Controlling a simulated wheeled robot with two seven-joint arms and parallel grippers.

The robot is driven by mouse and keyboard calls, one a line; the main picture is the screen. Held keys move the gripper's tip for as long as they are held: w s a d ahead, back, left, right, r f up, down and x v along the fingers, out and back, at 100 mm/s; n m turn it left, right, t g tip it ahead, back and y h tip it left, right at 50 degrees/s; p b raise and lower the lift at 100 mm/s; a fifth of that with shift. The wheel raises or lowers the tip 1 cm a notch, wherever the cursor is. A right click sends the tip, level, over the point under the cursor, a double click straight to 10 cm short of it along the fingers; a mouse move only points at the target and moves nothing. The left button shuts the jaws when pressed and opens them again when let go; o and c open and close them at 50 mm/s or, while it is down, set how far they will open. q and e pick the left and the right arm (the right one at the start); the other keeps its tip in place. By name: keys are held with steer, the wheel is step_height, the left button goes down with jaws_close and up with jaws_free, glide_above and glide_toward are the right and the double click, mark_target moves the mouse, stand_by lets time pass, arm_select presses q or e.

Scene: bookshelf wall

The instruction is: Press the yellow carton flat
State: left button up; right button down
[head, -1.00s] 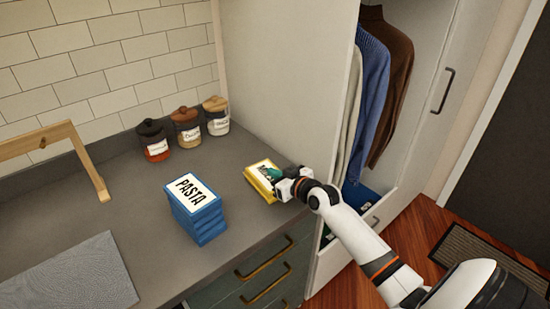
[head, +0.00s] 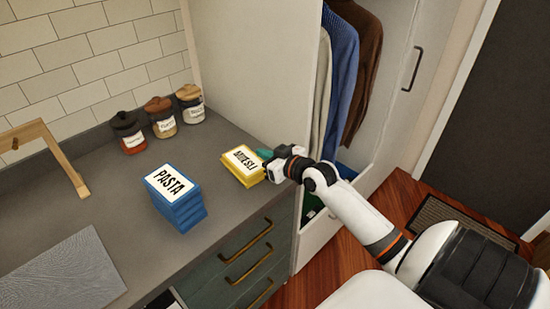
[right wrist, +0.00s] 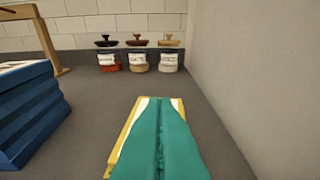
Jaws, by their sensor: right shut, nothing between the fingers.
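The yellow carton (head: 243,165) lies low on the grey counter, with a white label on top; it looks thin. In the right wrist view the carton (right wrist: 122,140) shows as a yellow rim around the gripper's teal fingers, which hide most of its top. My right gripper (head: 266,156) is shut and empty at the carton's right end. Its fingers (right wrist: 158,130) are close over or beyond the carton; I cannot tell if they touch it. My left gripper is not in view.
Several lidded jars (head: 161,120) stand along the back wall. A wooden frame (head: 62,160) and a grey board (head: 62,275) are at left. A wardrobe panel (head: 250,70) rises behind the carton.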

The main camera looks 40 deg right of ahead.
steer(key=v, duration=0.3)
steer(key=shift+s+r, duration=0.15)
steer(key=shift+s, duration=0.25)
